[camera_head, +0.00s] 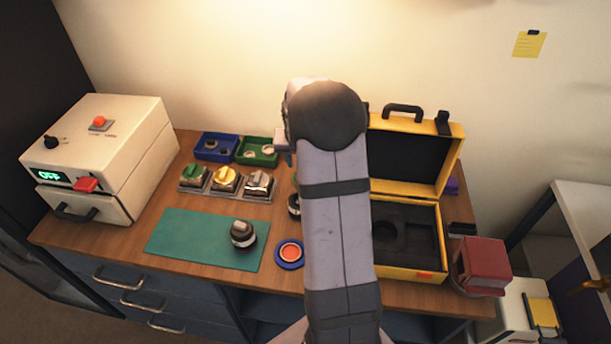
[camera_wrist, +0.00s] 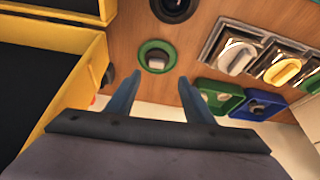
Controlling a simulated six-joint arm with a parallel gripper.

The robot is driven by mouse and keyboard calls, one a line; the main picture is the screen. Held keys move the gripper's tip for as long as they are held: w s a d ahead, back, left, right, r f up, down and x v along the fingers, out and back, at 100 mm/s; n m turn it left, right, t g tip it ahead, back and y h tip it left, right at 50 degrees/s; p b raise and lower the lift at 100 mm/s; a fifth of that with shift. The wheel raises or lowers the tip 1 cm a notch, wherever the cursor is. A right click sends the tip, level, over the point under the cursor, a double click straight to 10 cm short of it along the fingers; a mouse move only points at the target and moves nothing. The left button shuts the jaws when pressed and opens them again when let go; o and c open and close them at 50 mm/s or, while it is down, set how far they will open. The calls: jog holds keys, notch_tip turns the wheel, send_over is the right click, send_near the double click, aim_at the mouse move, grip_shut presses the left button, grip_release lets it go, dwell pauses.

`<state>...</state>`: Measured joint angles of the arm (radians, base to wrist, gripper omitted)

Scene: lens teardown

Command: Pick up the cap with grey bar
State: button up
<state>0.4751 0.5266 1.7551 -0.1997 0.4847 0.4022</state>
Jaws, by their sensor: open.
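Several pieces carry a pale or grey bar, and I cannot tell for certain which one is named. A cap with a grey bar (camera_head: 258,182) sits in the right-hand square holder of a row of three; it also shows in the wrist view (camera_wrist: 238,57). A dark round piece topped by a greyish bar (camera_head: 242,233) stands on the teal mat (camera_head: 187,237). In the wrist view, a green ring with a dark centre and pale grey block (camera_wrist: 155,57) lies just beyond the fingertips. My gripper (camera_wrist: 160,80) is open and empty; its fingers partly show in the head view (camera_head: 285,150).
Caps with a yellow bar (camera_head: 226,180) and a green bar (camera_head: 193,178) fill the other holders. Blue (camera_head: 209,157) and green (camera_head: 246,161) trays stand behind. The open yellow case (camera_head: 442,235) is right of my arm. A blue-rimmed red disc (camera_head: 289,253) lies near the mat.

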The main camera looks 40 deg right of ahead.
jog(key=shift+s+d+p+x, duration=0.15)
jog(key=shift+p+x, duration=0.65)
jog(key=shift+x, duration=1.1)
jog(key=shift+s+d+p+x, duration=0.15)
jog(key=shift+p+x, duration=0.65)
jog(key=shift+x, duration=1.1)
jog(key=shift+s+a, duration=0.1)
jog(key=c, duration=1.1)
